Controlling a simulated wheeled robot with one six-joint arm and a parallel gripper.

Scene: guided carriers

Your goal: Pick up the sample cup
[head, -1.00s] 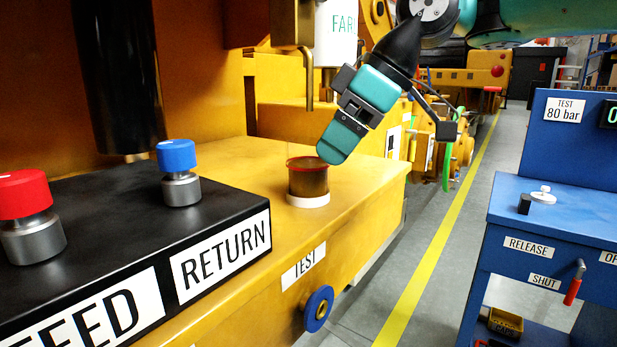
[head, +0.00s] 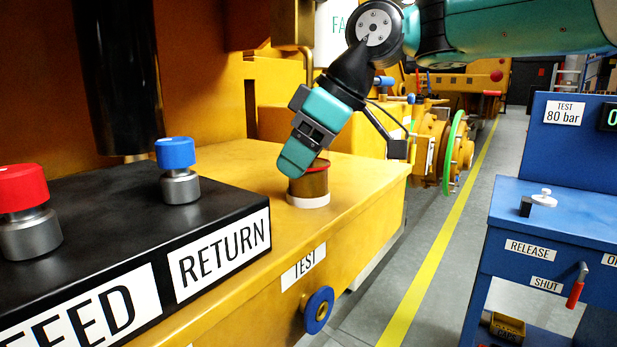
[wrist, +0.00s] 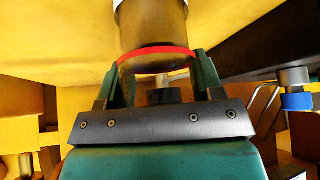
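The sample cup (head: 316,186) is a short amber-brown cylinder with a red rim. It stands upright on a white ring (head: 308,201) on the yellow bench top. My gripper (head: 298,162) reaches down from the upper right, tilted, with a teal finger in front of the cup's left upper side, partly hiding the rim. In the wrist view the cup (wrist: 155,28) lies ahead, its red rim between the tips of the two spread fingers of my gripper (wrist: 157,66). The gripper looks open; whether either finger touches the cup cannot be told.
A black block (head: 110,225) with red (head: 22,188) and blue (head: 175,153) capped couplings stands left of the cup. A blue handwheel (head: 318,310) sits on the bench front below the TEST label. A blue test stand (head: 560,225) is at right, across a clear aisle.

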